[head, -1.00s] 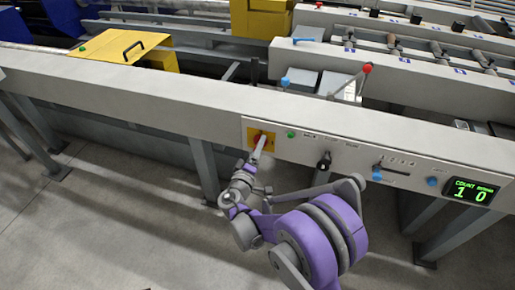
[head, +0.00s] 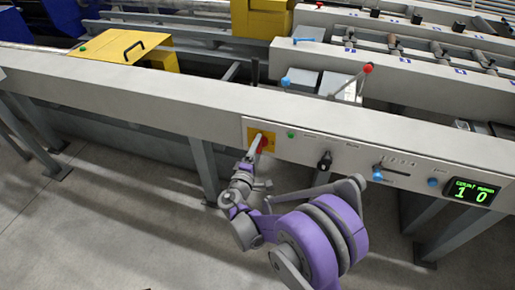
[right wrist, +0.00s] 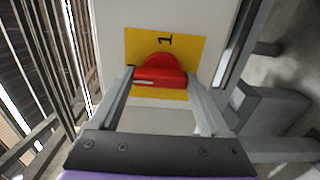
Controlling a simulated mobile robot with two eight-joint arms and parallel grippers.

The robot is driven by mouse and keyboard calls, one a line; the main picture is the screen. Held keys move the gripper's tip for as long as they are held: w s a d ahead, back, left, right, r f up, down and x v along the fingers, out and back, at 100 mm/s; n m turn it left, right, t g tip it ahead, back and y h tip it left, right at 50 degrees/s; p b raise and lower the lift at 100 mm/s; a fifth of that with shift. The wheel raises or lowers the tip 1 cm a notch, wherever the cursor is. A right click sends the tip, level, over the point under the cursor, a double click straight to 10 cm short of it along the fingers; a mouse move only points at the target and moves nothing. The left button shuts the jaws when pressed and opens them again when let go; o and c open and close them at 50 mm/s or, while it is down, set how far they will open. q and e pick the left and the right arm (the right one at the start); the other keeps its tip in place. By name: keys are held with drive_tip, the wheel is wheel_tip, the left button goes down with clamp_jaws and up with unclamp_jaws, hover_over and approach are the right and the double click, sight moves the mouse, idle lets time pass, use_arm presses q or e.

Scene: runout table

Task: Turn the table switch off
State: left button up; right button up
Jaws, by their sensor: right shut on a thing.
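The table switch is a red rotary knob (right wrist: 160,68) on a yellow plate (right wrist: 190,50) marked "1" at its upper edge in the right wrist view. In the head view the yellow plate (head: 251,131) is on the front face of the pale table rail. My right gripper (right wrist: 159,76) is shut on the red knob, with one finger at each end of its bar. In the head view my right gripper (head: 256,143) partly covers the knob. Any "0" mark is hidden. My left gripper is not in view.
Right of the switch on the rail are a green button (head: 291,135), a black selector (head: 324,160), a blue-knobbed slider (head: 377,175), another blue knob (head: 433,182) and a green-lit count display (head: 472,191). A red-tipped lever (head: 367,69) stands behind the rail.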

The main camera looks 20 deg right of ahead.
drive_tip(key=o, duration=1.2)
drive_tip(key=p+v, duration=0.1)
drive_tip(key=v, duration=1)
drive_tip(key=shift+w, duration=0.1)
